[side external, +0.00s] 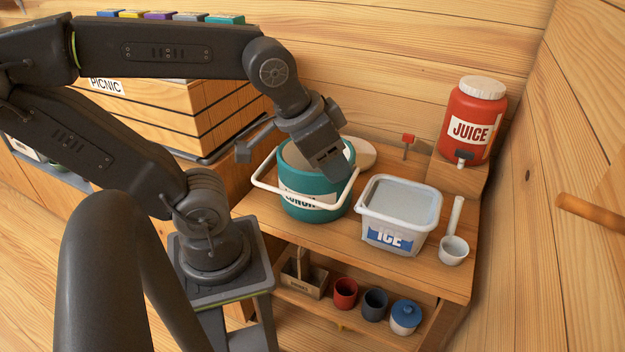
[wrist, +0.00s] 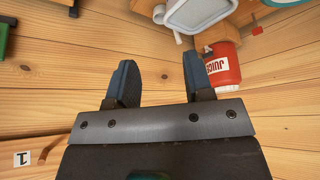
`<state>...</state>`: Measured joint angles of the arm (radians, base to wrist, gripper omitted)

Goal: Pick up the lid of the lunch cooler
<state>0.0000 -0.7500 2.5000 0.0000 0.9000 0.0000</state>
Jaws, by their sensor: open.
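The teal lunch cooler (side external: 296,209) stands upright on the wooden bench, its white handle (side external: 262,184) hanging around its side. Its top is partly hidden by my gripper (side external: 328,160), so I cannot tell whether a lid sits on it. A round pale disc (side external: 362,153) lies on the bench behind the cooler; I cannot tell whether it is the lid. My gripper is over the cooler's top in the side view. In the wrist view my gripper (wrist: 158,75) has its two fingers apart with nothing between them.
The white ice tub (side external: 400,205) stands right of the cooler, with a white scoop (side external: 454,248) beside it. The red juice dispenser (side external: 472,120) is at the back right. A wooden picnic box (side external: 160,105) stands at the left. Cups (side external: 345,293) sit on the shelf below.

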